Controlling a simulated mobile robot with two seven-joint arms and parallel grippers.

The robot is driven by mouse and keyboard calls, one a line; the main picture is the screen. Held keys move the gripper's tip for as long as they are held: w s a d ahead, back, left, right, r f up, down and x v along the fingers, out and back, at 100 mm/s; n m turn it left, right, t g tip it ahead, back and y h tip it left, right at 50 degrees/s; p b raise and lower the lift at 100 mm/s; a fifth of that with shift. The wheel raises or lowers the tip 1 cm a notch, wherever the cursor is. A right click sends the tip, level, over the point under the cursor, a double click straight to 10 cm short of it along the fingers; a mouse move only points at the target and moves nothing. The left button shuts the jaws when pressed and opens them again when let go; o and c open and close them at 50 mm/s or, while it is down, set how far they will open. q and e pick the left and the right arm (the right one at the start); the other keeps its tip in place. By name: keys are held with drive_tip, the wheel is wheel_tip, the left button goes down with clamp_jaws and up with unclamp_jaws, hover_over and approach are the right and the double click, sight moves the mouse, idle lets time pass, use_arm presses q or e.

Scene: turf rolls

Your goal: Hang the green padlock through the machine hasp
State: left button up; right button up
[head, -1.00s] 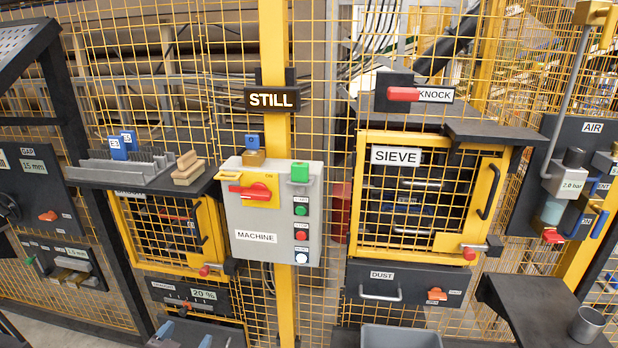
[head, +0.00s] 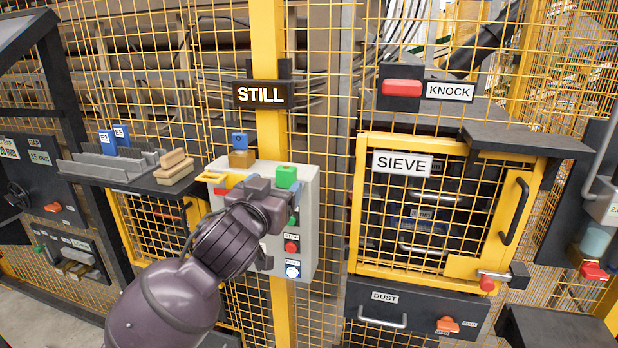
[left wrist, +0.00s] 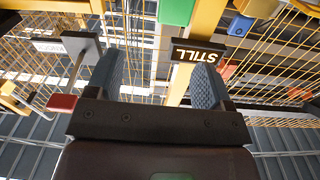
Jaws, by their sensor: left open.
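The green padlock (head: 286,176) sits at the top right of the grey machine box (head: 303,215). It also shows at the top of the left wrist view (left wrist: 176,11), beyond the fingers and apart from them. My left gripper (head: 270,203) is in front of the box, just below and left of the padlock. In the left wrist view its two fingers (left wrist: 157,65) are spread, with nothing between them. The machine's yellow plate (head: 218,180), with its red handle, is mostly hidden behind my gripper; I cannot make out the hasp opening. My right gripper is not in view.
A brass padlock with a blue top (head: 241,150) sits at the box's upper left. The STILL sign (head: 261,95) is above. The shelf (head: 95,175) with blue tags is left; the SIEVE door (head: 415,210) is right. Yellow mesh stands behind.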

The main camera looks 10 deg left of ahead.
sight(284, 171)
use_arm(q)
drive_tip(key=shift+n, duration=0.5)
drive_tip(key=w, duration=0.5)
drive_tip(key=shift+a+f, duration=0.15)
drive_tip(key=shift+a, duration=0.25)
drive_tip(key=w, duration=0.4)
drive_tip(key=shift+a+f, duration=0.1)
drive_tip(key=shift+a, duration=0.1)
drive_tip(key=shift+w, duration=0.75)
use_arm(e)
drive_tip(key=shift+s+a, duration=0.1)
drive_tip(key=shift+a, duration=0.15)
use_arm(q)
drive_tip(key=c, duration=1)
drive_tip(key=shift+c, duration=0.2)
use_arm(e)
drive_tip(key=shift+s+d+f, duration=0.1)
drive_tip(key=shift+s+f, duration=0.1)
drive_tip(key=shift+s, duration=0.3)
